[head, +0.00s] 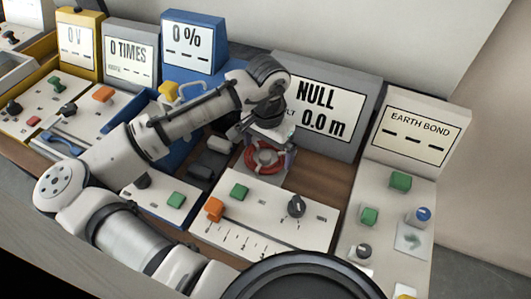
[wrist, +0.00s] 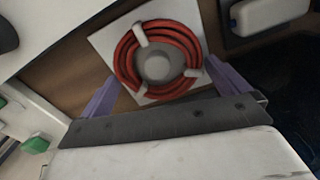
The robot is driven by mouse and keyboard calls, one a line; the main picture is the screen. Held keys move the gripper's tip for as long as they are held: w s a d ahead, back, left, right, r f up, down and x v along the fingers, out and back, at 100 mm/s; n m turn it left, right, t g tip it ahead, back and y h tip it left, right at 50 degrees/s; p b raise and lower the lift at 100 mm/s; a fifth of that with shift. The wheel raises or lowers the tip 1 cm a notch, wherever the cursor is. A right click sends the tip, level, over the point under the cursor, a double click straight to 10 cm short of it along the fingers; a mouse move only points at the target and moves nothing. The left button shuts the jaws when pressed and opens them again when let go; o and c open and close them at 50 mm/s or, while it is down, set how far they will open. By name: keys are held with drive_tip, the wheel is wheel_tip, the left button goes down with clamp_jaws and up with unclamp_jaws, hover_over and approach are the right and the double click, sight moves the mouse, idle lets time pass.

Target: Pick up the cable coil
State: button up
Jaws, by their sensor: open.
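The cable coil (head: 262,159) is a red ring of cable with pale ties, resting around a grey hub on a light square plate. It shows whole in the wrist view (wrist: 158,60), below my gripper. My gripper (head: 266,155) is over the coil in the head view. In the wrist view, its two purple-tinted fingers (wrist: 168,88) are spread wide, one to each side of the coil's near edge. Nothing is held between them. The head view shows the coil partly hidden by my gripper.
A grey display reading NULL and 0.0 m (head: 322,105) stands close behind the coil. A white control panel with a dark knob (head: 296,206) lies in front. Dark blocks (head: 208,160) sit to the left, and the EARTH BOND unit (head: 417,137) stands to the right.

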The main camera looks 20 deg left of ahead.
drive_tip(key=shift+f, duration=0.15)
drive_tip(key=c, duration=0.8)
wheel_tip(320, 180, up, 20)
drive_tip(key=b, duration=0.1)
